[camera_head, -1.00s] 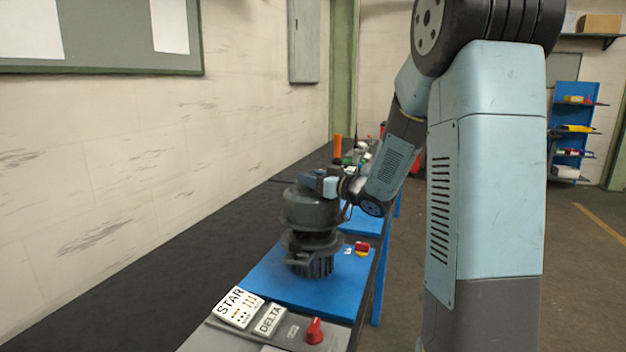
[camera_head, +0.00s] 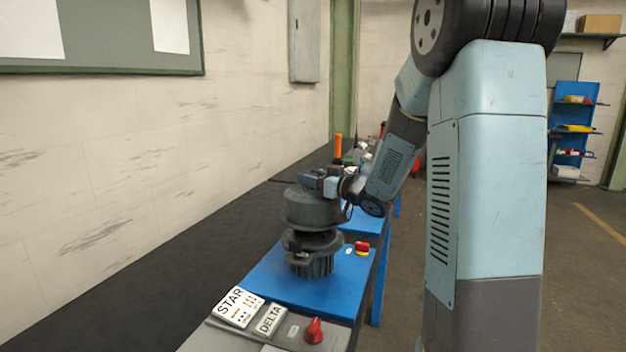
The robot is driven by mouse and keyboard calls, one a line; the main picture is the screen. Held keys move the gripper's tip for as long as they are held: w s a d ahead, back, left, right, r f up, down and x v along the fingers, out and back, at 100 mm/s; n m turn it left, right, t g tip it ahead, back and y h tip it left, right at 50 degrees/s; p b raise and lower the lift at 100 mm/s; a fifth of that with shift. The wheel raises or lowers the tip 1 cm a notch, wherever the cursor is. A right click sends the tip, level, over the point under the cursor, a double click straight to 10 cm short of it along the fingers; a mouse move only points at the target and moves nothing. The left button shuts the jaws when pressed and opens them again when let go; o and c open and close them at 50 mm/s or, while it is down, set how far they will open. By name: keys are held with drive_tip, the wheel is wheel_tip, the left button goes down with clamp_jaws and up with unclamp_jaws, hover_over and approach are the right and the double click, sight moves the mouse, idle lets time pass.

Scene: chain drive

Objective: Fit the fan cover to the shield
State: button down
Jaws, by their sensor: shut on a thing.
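The fan cover (camera_head: 308,208) is a dark grey, rounded drum-like cap. My gripper (camera_head: 313,183) is shut on its top and holds it above the motor. The shield (camera_head: 312,242) is the dark disc-like end of the finned motor (camera_head: 311,264), which stands on a blue bench plate (camera_head: 285,287). The cover is roughly over the shield, and a narrower dark part shows between them. Whether the cover touches anything below is hard to tell. The fingertips are small and partly hidden.
A red and yellow switch (camera_head: 362,248) sits right of the motor. A panel in front carries STAR (camera_head: 238,307) and DELTA (camera_head: 270,320) plates and a red knob (camera_head: 314,331). An orange cylinder (camera_head: 338,147) and small items stand behind. A wall runs along the left.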

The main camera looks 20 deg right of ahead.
sight(336, 208)
drive_tip(key=shift+f, duration=3.4)
idle(0.4)
drive_tip(key=c, duration=0.5)
unclamp_jaws()
drive_tip(key=shift+s+f, duration=0.1)
drive_tip(key=v, duration=1.3)
drive_tip(key=shift+s+d, duration=0.2)
drive_tip(key=shift+s, duration=0.05)
drive_tip(key=shift+w, duration=0.1)
